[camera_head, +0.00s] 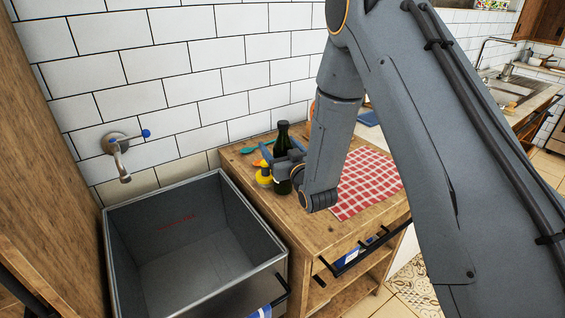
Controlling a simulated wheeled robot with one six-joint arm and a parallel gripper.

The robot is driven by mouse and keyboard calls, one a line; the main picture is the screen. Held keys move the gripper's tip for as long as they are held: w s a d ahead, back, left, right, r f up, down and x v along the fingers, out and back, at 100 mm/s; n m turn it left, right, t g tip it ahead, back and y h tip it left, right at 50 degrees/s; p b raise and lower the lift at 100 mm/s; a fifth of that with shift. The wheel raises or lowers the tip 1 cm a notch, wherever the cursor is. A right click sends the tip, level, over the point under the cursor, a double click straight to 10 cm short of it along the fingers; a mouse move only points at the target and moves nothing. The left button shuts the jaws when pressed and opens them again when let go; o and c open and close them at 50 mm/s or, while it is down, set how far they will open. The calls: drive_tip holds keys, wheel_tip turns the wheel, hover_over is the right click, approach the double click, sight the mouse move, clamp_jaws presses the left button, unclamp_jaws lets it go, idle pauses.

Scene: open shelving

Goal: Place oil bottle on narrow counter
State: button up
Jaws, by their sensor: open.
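A dark oil bottle (282,145) with a black cap stands upright on the wooden narrow counter (297,218). My gripper (272,162) is at the bottle, low down beside its body. Its jaws are open, and a blue-grey finger shows just left of the bottle. Part of the bottle's lower body is covered by my gripper. I cannot tell whether the fingers touch it.
A yellow item (264,176) stands close to the left of the bottle, with a green utensil (254,147) behind. A red checked cloth (370,182) lies on the right. A deep grey metal bin (276,275) stands left of the counter. White tiled wall (190,60) is behind.

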drive_tip(key=shift+w, duration=0.15)
clamp_jaws()
drive_tip(key=shift+r, duration=0.1)
idle(0.3)
